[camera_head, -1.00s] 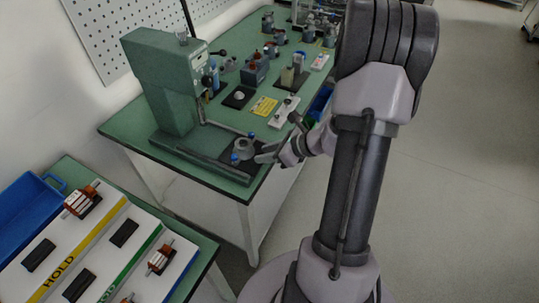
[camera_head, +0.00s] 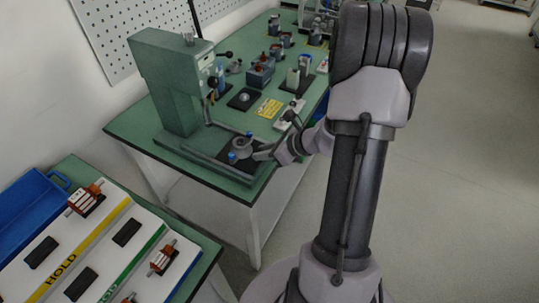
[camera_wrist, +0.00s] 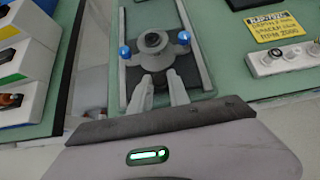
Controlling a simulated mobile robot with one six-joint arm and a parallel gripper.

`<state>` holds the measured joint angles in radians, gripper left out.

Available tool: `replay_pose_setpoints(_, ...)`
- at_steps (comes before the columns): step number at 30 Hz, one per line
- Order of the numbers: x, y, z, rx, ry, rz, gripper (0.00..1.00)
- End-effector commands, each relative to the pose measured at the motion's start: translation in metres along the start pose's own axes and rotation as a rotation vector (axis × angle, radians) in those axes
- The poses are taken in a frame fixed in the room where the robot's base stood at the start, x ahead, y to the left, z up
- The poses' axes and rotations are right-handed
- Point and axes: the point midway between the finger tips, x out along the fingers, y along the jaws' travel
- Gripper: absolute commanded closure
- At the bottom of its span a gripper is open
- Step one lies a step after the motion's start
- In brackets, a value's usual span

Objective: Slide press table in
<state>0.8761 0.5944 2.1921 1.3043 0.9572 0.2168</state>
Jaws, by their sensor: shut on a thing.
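The green press (camera_head: 172,90) stands at the left of the bench with its column upright. Its sliding press table (camera_head: 242,147) is a grey fixture with a round centre and two blue knobs, sitting on a rail base in front of the column. It also shows in the wrist view (camera_wrist: 150,45), between the rails. My gripper (camera_head: 260,153) reaches in from the right at the table's outer side. In the wrist view my two fingers (camera_wrist: 161,80) are at the fixture's near edge, shut on it; the exact part gripped is hard to make out.
A yellow sign (camera_head: 269,108) and a white button box (camera_head: 290,114) lie on the green bench right of the press. Several motor parts stand farther back. A tray board with HOLD marking (camera_head: 62,272) and a blue bin (camera_head: 28,212) are at lower left. Floor at right is clear.

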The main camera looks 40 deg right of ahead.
Motion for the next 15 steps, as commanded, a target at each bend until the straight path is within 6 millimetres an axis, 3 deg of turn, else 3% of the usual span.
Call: replay_pose_setpoints(15, 0.045, 0.001, 0.038, -0.001, -0.001, 0.001, 0.98)
